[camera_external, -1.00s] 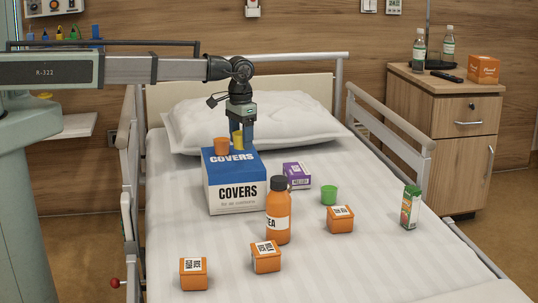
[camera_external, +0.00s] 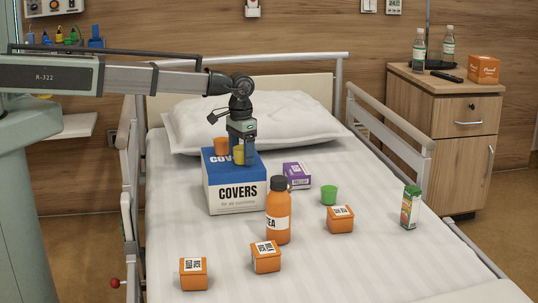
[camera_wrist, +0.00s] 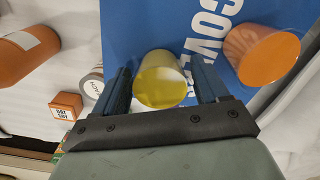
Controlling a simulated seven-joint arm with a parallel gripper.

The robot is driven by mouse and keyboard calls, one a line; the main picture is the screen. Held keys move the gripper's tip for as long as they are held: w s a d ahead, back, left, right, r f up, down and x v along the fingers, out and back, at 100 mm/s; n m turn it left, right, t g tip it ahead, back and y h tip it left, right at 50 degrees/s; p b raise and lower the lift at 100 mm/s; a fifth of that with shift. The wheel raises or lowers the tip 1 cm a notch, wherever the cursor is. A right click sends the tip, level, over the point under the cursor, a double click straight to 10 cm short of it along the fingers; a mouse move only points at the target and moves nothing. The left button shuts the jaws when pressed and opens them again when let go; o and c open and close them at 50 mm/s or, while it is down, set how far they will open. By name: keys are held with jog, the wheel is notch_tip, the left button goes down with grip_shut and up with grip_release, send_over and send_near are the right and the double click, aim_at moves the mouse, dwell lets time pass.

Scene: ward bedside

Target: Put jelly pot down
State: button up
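A yellow jelly pot (camera_external: 238,155) is between the fingers of my gripper (camera_external: 243,153), at the top of the blue and white COVERS box (camera_external: 236,190). A green pot (camera_external: 329,195) stands on the bed.
An orange tea bottle (camera_external: 278,218) stands in front of the box. A purple carton (camera_external: 297,175) lies to its right. Several small orange boxes (camera_external: 193,274) and a juice carton (camera_external: 410,207) are on the bed. The pillow (camera_external: 250,120) is behind.

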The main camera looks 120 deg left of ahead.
aim_at(242, 145)
jog(key=shift+o, duration=1.3)
jog(key=shift+r, duration=0.1)
notch_tip(242, 145, up, 12)
dwell(6.1)
